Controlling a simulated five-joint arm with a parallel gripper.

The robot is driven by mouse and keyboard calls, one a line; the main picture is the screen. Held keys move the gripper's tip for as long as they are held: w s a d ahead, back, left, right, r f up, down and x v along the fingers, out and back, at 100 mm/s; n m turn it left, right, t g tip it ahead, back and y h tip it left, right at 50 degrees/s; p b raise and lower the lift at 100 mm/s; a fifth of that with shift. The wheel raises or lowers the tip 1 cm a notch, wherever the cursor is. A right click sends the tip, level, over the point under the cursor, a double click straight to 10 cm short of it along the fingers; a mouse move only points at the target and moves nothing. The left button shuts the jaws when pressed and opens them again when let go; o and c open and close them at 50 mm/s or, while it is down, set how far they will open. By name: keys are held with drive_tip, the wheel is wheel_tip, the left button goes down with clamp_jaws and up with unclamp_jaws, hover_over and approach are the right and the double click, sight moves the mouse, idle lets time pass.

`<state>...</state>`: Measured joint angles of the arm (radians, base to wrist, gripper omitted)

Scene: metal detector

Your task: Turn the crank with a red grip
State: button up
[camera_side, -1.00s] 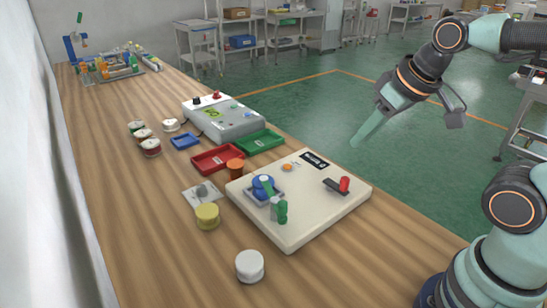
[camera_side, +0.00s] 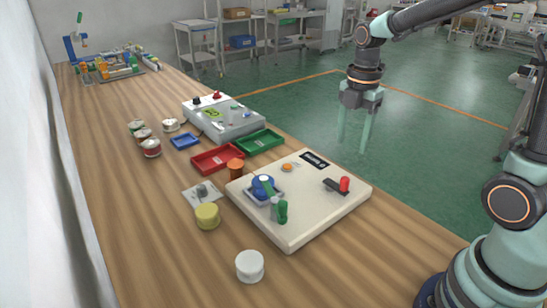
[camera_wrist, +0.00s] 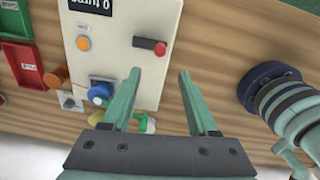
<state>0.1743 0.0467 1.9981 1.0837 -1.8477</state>
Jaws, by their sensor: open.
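The crank is a dark bar with an upright red grip (camera_side: 344,184) at its right end. It sits on the right part of a cream board (camera_side: 305,218) on the wooden bench. In the wrist view the red grip (camera_wrist: 160,48) lies beyond my fingertips, between the two fingers' lines. My gripper (camera_side: 354,138) points down, open and empty, above and behind the board in the side view. It touches nothing. In the wrist view my gripper (camera_wrist: 160,75) has its two green fingers spread apart.
The board also bears a blue knob (camera_side: 262,185), a green handle (camera_side: 282,212) and an orange button (camera_side: 287,167). Red (camera_side: 218,158) and green (camera_side: 259,142) trays lie behind it. A white spool (camera_side: 250,266) stands in front. Bench space right of the board is clear.

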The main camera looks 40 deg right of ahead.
sight(345, 178)
drive_tip(key=shift+n, duration=0.3)
wheel_tip(345, 178, down, 12)
drive_tip(key=shift+w+d+f, duration=0.1)
drive_tip(key=shift+f, duration=0.1)
clamp_jaws()
